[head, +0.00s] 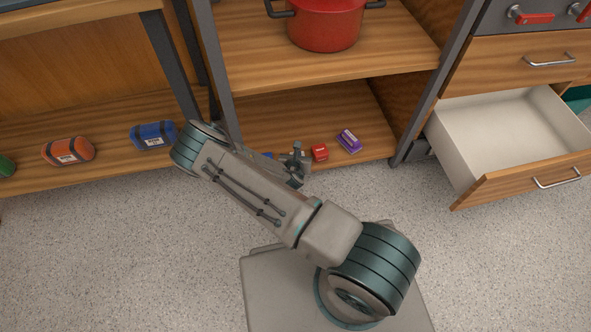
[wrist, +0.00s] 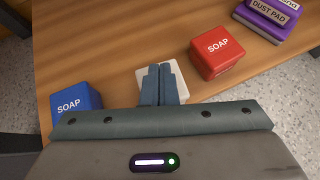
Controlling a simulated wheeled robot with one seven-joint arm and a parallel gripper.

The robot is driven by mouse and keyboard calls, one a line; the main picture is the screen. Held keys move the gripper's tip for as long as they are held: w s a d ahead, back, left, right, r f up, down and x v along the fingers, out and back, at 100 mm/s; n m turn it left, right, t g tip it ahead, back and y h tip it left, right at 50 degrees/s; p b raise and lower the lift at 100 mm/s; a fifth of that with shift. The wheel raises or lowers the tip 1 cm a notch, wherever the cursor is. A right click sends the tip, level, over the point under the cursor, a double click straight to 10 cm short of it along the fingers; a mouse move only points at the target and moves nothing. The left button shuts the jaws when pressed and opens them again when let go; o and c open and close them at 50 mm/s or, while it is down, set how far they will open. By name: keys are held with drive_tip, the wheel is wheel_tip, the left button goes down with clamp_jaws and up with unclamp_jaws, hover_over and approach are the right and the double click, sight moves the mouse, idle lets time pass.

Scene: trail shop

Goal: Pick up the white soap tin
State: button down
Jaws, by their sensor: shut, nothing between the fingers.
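The white soap tin (wrist: 181,78) sits on the wooden shelf in the wrist view, partly hidden behind my fingers. My gripper (wrist: 161,70) is shut and empty, its fingertips over the middle of the tin; I cannot tell whether they touch it. In the head view my gripper (head: 297,152) is at the front of the lower shelf, and I cannot make out the white tin there. A blue soap tin (wrist: 75,101) stands left of the white tin and a red soap tin (wrist: 217,55) right of it.
Purple dust pad packs (wrist: 268,20) lie beyond the red tin on the lower shelf (head: 255,115). A grey shelf post (head: 215,70) stands left of my gripper. An open drawer (head: 510,130) juts out at the right. A red pot (head: 326,25) is on the shelf above.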

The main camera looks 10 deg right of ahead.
drive_tip(key=shift+w+d+f+b, duration=0.15)
drive_tip(key=shift+w+f+b, duration=0.2)
drive_tip(key=shift+f, duration=0.1)
drive_tip(key=shift+s+f+b, duration=0.1)
drive_tip(key=shift+f+b, duration=0.25)
drive_tip(key=shift+b, duration=0.05)
drive_tip(key=shift+f, duration=0.1)
